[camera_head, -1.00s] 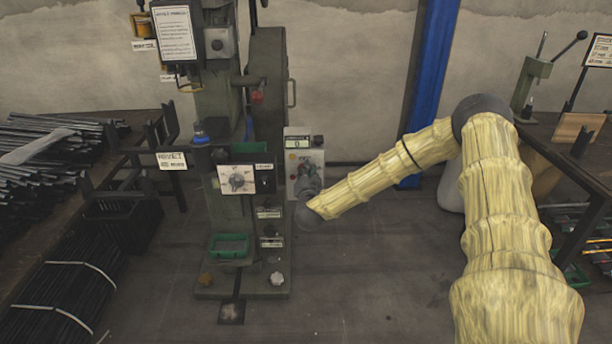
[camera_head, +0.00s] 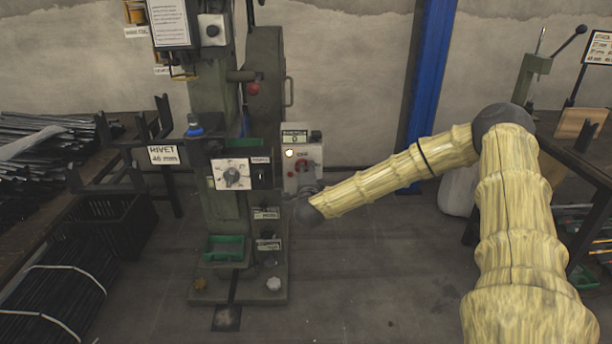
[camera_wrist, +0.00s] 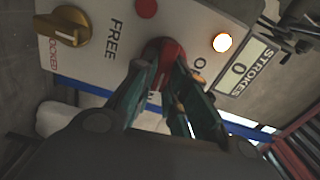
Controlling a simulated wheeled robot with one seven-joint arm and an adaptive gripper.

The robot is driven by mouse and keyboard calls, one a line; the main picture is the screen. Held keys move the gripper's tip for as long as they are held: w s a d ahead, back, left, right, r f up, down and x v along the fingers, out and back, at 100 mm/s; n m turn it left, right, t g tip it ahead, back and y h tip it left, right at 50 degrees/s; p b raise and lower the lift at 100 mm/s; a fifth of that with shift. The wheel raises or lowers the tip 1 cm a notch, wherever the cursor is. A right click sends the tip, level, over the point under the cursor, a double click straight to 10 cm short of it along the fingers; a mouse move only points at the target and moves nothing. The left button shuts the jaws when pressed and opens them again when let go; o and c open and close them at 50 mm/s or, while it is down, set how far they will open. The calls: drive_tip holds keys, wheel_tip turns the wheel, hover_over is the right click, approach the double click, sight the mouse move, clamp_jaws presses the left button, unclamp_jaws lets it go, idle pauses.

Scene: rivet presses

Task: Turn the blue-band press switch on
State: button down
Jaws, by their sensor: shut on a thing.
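The green press (camera_head: 225,100) stands left of centre in the head view, with a blue part (camera_head: 195,127) on its left side. Its grey control box (camera_head: 316,153) carries a red switch knob (camera_head: 302,165), which also shows in the wrist view (camera_wrist: 163,48). My gripper (camera_wrist: 166,68) is shut on the red knob, its fingers on either side of it. A lamp (camera_wrist: 222,42) near the knob glows white. The strokes counter (camera_wrist: 240,72) reads 0. In the head view my gripper (camera_head: 303,192) is small and partly hidden by my wrist.
A brass knob (camera_wrist: 65,32) sits beside the "FREE" and "LOCKED" lettering. The press's white dial panel (camera_head: 233,175) is left of the box. A black crate (camera_head: 115,225) stands further left, and a blue post (camera_head: 425,100) rises behind my arm.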

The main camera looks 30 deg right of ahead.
drive_tip(key=shift+s+d+f+m+b, duration=0.15)
drive_tip(key=shift+m+b, duration=0.2)
drive_tip(key=shift+m, duration=0.35)
drive_tip(key=c, duration=1.4)
unclamp_jaws()
drive_tip(key=shift+c, duration=0.2)
drive_tip(key=v, duration=1.2)
